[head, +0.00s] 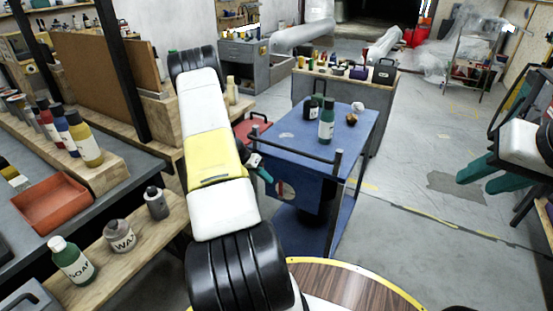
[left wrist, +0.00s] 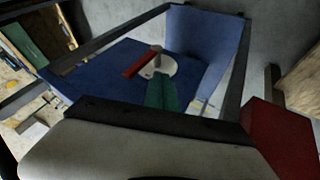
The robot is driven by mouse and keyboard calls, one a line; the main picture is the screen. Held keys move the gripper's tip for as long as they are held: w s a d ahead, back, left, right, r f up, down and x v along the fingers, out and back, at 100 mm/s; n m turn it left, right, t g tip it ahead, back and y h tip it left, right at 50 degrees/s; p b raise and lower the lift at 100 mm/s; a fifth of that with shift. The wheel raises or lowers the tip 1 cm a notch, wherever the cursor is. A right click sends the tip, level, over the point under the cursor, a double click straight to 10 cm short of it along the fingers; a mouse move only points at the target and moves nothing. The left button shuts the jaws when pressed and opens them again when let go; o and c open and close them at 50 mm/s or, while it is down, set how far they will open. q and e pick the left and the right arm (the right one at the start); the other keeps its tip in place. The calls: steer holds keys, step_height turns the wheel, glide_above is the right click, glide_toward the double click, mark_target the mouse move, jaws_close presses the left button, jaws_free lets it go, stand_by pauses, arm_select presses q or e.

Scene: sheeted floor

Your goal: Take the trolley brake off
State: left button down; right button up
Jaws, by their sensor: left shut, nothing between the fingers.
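The blue trolley (head: 345,125) stands in the middle of the head view. On its near end panel is a white disc (head: 285,190) with a red mark, partly hidden by my left arm. In the left wrist view the white disc (left wrist: 172,68) carries a red lever (left wrist: 141,63) and a grey knob. My left gripper (head: 266,177) is shut and empty, close to the panel. Its teal fingers (left wrist: 162,95) point at the disc from just below; contact cannot be told. My right gripper (head: 487,188) is open and empty at the right, far from the trolley.
Green bottles (head: 326,122) and small items stand on the trolley top. A dark push rail (head: 290,144) runs along its near edge. A workbench with bottles and a red tray (head: 52,203) lies left. A round wooden table (head: 350,285) is in front. Floor to the right is clear.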

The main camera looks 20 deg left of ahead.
arm_select(q)
steer(key=shift+s+d, duration=0.1)
steer(key=shift+d, duration=1.1)
steer(key=shift+d+r, duration=0.1)
steer(key=shift+d+r+y, duration=0.1)
steer(key=shift+d+y, duration=0.1)
steer(key=shift+y, duration=0.2)
